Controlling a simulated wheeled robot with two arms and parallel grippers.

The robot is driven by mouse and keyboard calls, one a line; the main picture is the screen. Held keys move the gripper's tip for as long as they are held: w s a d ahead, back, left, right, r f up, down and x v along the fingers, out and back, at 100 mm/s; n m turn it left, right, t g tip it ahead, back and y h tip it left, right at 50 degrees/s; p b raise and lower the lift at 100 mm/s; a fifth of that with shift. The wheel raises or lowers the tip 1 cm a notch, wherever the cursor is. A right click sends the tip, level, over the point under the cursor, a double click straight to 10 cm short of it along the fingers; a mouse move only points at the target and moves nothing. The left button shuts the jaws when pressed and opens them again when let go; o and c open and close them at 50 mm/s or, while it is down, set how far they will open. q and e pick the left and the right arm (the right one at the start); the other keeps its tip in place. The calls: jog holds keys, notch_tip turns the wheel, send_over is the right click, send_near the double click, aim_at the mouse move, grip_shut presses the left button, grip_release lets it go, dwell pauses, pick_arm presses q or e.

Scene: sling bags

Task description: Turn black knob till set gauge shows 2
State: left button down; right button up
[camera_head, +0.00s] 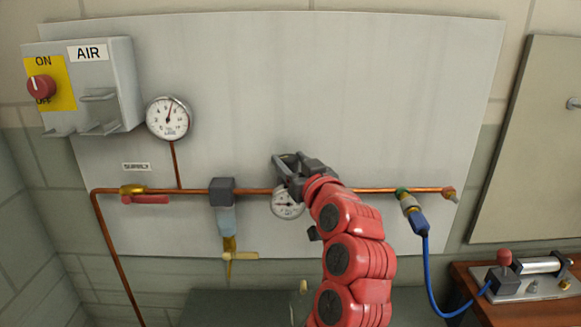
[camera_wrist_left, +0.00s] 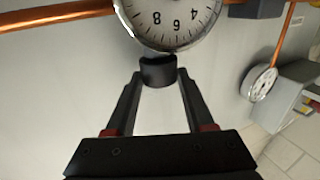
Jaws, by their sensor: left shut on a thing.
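My left gripper (camera_head: 284,161) comes in on a red arm from the lower right and reaches the copper pipe above the set gauge (camera_head: 287,205). In the left wrist view my left gripper (camera_wrist_left: 160,76) has its fingertips on either side of the black knob (camera_wrist_left: 158,66) and is shut on it. The set gauge also shows there, cut off by the top edge, with its dial (camera_wrist_left: 172,18) upside down. The head view shows its dial partly covered by my gripper; the reading is too small to tell. The knob is hidden there. My right gripper is not in view.
A supply gauge (camera_head: 168,118) and an AIR switch box (camera_head: 85,85) with a red knob are at the left. A brass valve with a red lever (camera_head: 148,199) and a filter (camera_head: 226,220) sit along the pipe. A blue hose (camera_head: 427,270) hangs at the right.

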pick_arm(q)
jog(key=shift+r, duration=0.1)
dwell(0.3)
jog(key=shift+c, duration=1.3)
grip_release()
jog(key=shift+s+d, duration=0.25)
jog(key=shift+s, duration=0.15)
jog(key=b+v, duration=0.1)
jog(key=v, duration=1.5)
jog(key=shift+s+b, duration=0.25)
jog(key=shift+b, duration=0.15)
